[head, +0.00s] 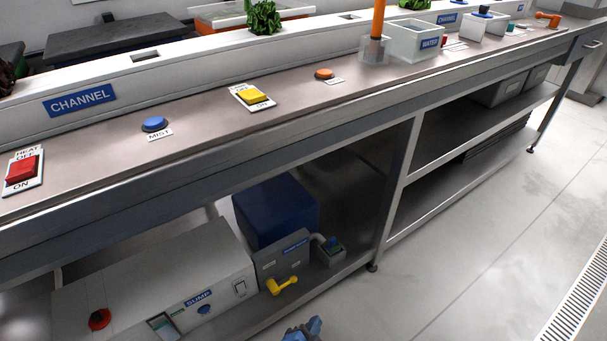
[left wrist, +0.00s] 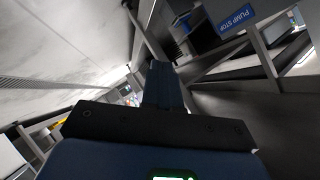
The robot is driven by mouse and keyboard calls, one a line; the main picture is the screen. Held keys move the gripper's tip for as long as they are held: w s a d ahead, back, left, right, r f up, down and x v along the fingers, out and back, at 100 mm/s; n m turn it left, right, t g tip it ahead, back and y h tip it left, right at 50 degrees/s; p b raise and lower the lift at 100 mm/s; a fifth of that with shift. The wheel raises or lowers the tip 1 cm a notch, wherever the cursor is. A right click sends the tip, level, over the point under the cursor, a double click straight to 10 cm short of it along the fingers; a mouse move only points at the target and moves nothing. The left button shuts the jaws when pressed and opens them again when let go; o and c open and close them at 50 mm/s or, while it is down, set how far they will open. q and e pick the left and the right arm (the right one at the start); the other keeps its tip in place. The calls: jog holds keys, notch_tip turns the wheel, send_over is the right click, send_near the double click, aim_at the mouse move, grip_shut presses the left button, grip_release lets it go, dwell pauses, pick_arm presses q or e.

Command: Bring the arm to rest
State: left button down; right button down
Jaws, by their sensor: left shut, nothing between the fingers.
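My left gripper (head: 303,331) shows at the bottom edge of the head view, low in front of the bench and over the floor. Only its blue tip is in the picture. In the left wrist view its blue fingers (left wrist: 162,88) are together, with nothing between them. It touches nothing that I can see. My right gripper is in neither view.
The bench (head: 215,135) carries a red switch (head: 21,169), a blue button (head: 154,124) and a yellow switch (head: 252,97). Below it stand a sump box (head: 165,285), a dark blue box (head: 275,212) and a yellow lever (head: 283,285). The floor (head: 480,240) at right is clear.

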pick_arm(q)
jog(key=s+a+r+n+t+h+p, duration=0.1)
jog(key=s+a+r+n+t, duration=0.25)
jog(key=a+r, duration=0.45)
jog(key=s+a+r+n+t+h+p, duration=0.1)
jog(key=s+a+r+n+t, duration=0.1)
jog(key=s+a+r+n, duration=0.45)
jog(key=s+a+r+n+y, duration=0.3)
jog(key=a+r+n+y, duration=0.1)
jog(key=a+y, duration=0.4)
notch_tip(320, 180, up, 38)
jog(key=a+h+p, duration=0.1)
jog(key=p, duration=3.7)
jog(key=shift+a+p, duration=0.3)
jog(key=shift+f+t, duration=0.1)
jog(key=shift+t, duration=0.15)
